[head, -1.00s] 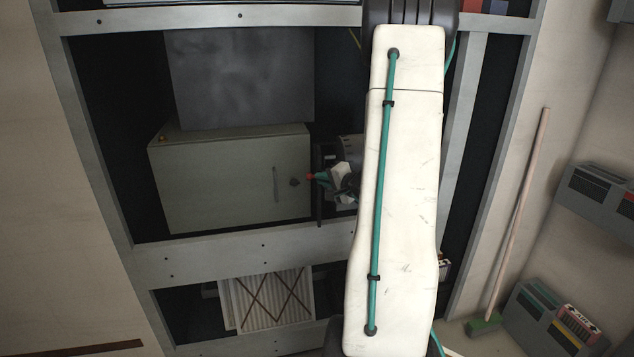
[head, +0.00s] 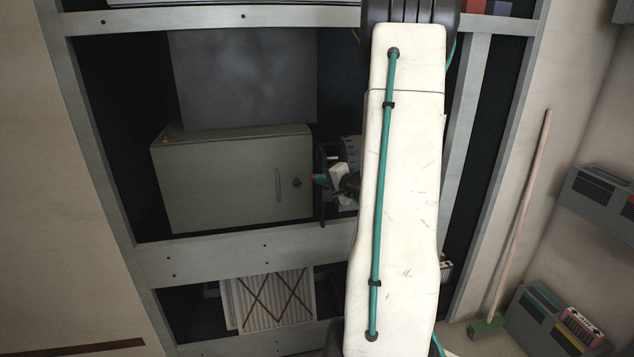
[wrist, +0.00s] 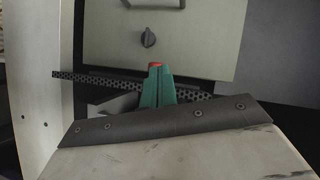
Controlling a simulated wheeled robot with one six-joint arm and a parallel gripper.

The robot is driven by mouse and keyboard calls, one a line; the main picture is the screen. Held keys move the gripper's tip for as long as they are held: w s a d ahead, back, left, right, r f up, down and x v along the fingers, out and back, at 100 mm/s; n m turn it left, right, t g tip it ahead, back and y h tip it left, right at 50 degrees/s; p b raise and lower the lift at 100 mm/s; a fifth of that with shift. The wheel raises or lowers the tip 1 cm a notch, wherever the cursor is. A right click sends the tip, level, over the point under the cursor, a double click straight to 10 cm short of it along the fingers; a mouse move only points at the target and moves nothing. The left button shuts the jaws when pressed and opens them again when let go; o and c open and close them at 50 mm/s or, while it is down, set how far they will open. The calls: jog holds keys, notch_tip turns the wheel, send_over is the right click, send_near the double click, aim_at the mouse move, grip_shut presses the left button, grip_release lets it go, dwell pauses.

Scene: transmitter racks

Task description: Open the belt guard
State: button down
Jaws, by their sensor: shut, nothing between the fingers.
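The belt guard appears to be the grey-green box (head: 225,190) in the rack, with its front panel closed. It also shows in the wrist view (wrist: 205,45). An upright bar handle (head: 278,184) and a small dark knob (head: 297,183) are on the right part of that panel. In the wrist view the knob (wrist: 148,39) stands just beyond my fingertips, below the handle (wrist: 154,4). My gripper (head: 318,179), with green fingers and red tips, is shut and empty just right of the knob. The fingers (wrist: 156,68) look apart from the knob.
A rack frame post (wrist: 38,90) is close on the left in the wrist view. A perforated dark strip (wrist: 105,80) lies behind my fingers. A grey panel (head: 243,75) is above the box, and a pleated filter (head: 270,303) is below. My arm hides the rack's right part.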

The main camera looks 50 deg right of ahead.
jog(key=s+a+r, duration=0.3)
jog(key=s+a, duration=0.3)
jog(key=s, duration=0.3)
jog(key=shift+a, duration=0.3)
jog(key=shift+s, duration=0.1)
